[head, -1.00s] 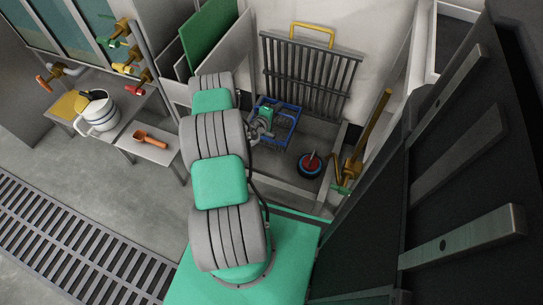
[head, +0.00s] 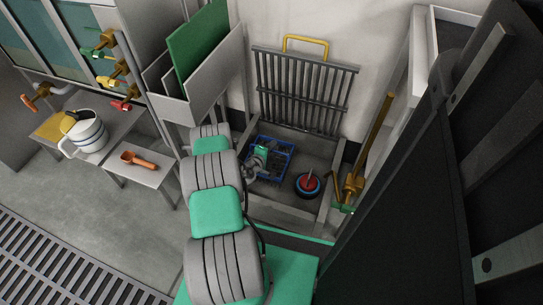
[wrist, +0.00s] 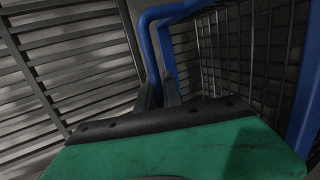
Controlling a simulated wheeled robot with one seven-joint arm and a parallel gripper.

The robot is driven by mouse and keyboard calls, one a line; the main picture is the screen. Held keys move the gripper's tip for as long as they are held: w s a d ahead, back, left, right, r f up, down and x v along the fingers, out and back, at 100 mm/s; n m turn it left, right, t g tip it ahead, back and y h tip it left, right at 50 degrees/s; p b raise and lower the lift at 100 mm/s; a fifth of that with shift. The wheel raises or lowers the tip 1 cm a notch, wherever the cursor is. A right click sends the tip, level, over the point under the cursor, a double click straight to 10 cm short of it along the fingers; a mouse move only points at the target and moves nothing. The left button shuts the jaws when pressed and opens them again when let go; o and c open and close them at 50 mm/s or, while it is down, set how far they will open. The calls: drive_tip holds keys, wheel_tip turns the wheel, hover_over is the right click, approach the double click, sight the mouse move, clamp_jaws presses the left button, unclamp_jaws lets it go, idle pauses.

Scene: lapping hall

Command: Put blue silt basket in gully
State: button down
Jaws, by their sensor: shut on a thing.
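The blue silt basket (head: 283,147) has a blue rim and dark mesh walls. In the head view it is at the back left of the grey gully (head: 298,215), inside the gully's outline; whether it touches the floor I cannot tell. My gripper (head: 262,160) is at the basket's left side, partly hidden by my arm. In the wrist view my gripper (wrist: 160,95) is shut on the basket's blue handle (wrist: 148,30), with the mesh wall to the right.
A barred grate (head: 302,90) with a yellow handle leans on the wall behind the gully. A red and black round object (head: 308,185) sits in the gully at right. A brass valve pipe (head: 355,185) stands at the right edge. Green and grey boards (head: 198,40) stand at left.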

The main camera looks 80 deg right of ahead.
drive_tip(key=shift+f+b, duration=0.45)
drive_tip(key=shift+f, duration=0.9)
drive_tip(key=shift+f, duration=0.2)
drive_tip(key=c, duration=1.5)
unclamp_jaws()
